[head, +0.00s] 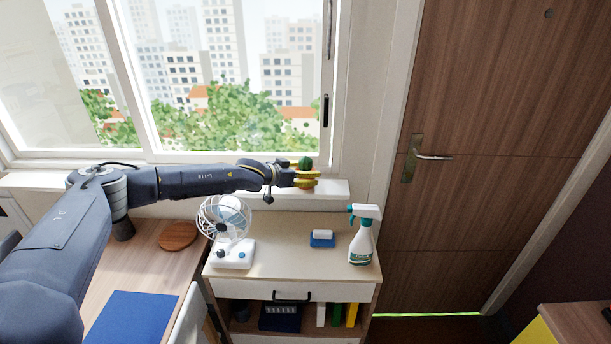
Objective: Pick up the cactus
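The small round green cactus (306,162) is at the right end of the white window sill, in front of the window. My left arm reaches across from the left, and my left gripper (308,178) with its yellow fingers is at the cactus, just below its green top. The fingers and gripper hide most of what is under the green part, including its pot. I cannot tell whether the fingers touch it or are closed on it. My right gripper is not in view.
A white fan (228,222), a blue-and-white sponge-like item (322,239) and a spray bottle (362,236) stand on the cabinet (285,262) below the sill. A round wooden board (178,236) lies on the desk at left. A door (490,130) is at right.

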